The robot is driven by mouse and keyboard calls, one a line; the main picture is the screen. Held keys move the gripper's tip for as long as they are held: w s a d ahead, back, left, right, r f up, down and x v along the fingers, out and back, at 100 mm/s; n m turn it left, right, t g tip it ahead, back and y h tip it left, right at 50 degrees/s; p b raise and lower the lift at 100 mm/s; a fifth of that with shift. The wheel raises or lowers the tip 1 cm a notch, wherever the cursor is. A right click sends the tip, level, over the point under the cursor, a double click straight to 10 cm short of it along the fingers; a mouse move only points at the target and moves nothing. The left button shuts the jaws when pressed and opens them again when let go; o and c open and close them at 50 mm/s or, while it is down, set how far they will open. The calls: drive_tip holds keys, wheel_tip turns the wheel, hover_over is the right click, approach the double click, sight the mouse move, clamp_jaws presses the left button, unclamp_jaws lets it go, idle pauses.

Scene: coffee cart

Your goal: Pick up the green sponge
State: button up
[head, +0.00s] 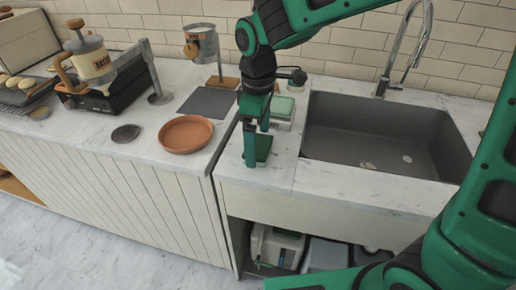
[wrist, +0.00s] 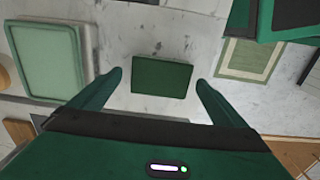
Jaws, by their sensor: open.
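The green sponge (wrist: 161,78) is a dark green rectangular block lying flat on the pale marble counter in the wrist view. In the head view the sponge (head: 264,147) lies left of the sink, partly hidden by my gripper. My gripper (head: 257,160) is over it, pointing down. In the wrist view my gripper (wrist: 160,82) is open, with one finger on each side of the sponge and gaps between. The fingers are not seen to touch it. How far the fingertips are above the counter is hard to tell.
A pale green tray (wrist: 45,60) lies beside the sponge; it also shows behind my gripper in the head view (head: 284,107). The grey sink (head: 370,165) is to the right. A terracotta dish (head: 186,134) and a dark mat (head: 208,102) lie to the left.

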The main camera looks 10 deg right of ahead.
drive_tip(key=shift+f, duration=1.1)
drive_tip(key=c, duration=1.2)
drive_tip(key=shift+r, duration=0.1)
wheel_tip(320, 180, up, 4)
drive_tip(key=shift+r, duration=0.2)
drive_tip(key=s+a+r, duration=0.6)
drive_tip(key=s+a, duration=0.2)
drive_tip(key=shift+s+r, duration=0.25)
drive_tip(key=shift+s, duration=0.05)
